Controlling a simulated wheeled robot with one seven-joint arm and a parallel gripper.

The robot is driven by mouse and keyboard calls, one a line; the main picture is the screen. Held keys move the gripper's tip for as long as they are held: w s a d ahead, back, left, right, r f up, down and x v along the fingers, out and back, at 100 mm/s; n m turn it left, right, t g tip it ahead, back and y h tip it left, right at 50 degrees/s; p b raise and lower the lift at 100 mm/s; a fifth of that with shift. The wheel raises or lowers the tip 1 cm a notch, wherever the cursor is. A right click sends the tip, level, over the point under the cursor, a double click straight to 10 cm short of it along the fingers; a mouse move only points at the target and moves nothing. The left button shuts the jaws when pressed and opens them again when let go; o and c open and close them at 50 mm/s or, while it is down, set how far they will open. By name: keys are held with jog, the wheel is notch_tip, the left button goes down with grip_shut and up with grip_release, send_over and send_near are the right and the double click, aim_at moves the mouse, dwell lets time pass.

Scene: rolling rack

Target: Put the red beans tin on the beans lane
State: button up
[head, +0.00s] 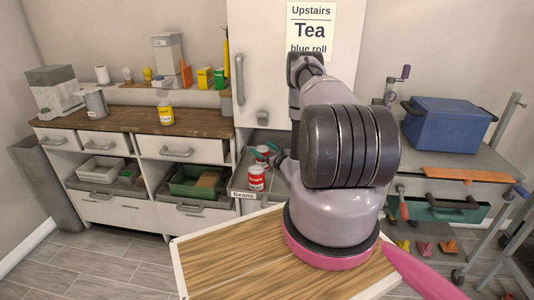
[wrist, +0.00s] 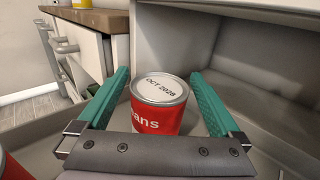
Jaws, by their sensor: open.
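A red beans tin (wrist: 157,117) stands upright on a grey surface in the wrist view, its pale lid marked "OCT 2028". My gripper (wrist: 164,88) is open, with one teal finger on each side of the tin; a small gap shows beside the fingers. In the head view this tin (head: 262,154) is partly covered by my gripper (head: 272,153). Another red tin (head: 257,179) stands in front of it, just behind the "Beans" label (head: 243,195); its edge shows in the wrist view (wrist: 12,168). Both are in the bay that the label marks.
A grey wall and panel (wrist: 245,50) stand close behind and right of the tin. A wooden counter (head: 135,119) at left bears a yellow tin (head: 165,113). A green crate (head: 190,190) sits below. A blue box (head: 447,124) stands on the right-hand rack.

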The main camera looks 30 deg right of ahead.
jog(key=s, duration=0.4)
jog(key=s+d, duration=0.1)
jog(key=s, duration=0.2)
jog(key=s+d, duration=0.1)
jog(key=s, duration=0.3)
jog(key=shift+s+d, duration=0.1)
jog(key=shift+s, duration=0.25)
jog(key=w+a+r+n+g+y, duration=0.1)
jog(key=a+r+n+g+y, duration=0.3)
jog(key=r, duration=0.4)
jog(key=w+a+r+n+g+y, duration=0.1)
jog(key=a+r+n+y, duration=0.3)
jog(key=a+r, duration=0.3)
jog(key=w+a+r+n+g+y, duration=0.1)
jog(key=a+r+n+g+y, duration=0.3)
jog(key=r, duration=0.5)
jog(key=s+a+r+n+g+h, duration=0.35)
jog(key=s+a+r+n, duration=0.2)
jog(key=s+r, duration=0.3)
jog(key=s+a+r+n+g+h, duration=0.2)
jog(key=s+a+r+n+g, duration=0.3)
jog(key=s+r+n, duration=0.3)
jog(key=s+d+r+n+t+h, duration=0.4)
jog(key=s+r+t+h, duration=0.3)
jog(key=s+r, duration=0.3)
jog(key=shift+s+d+h, duration=0.45)
jog(key=shift+s+d, duration=0.05)
jog(key=shift+s, duration=0.3)
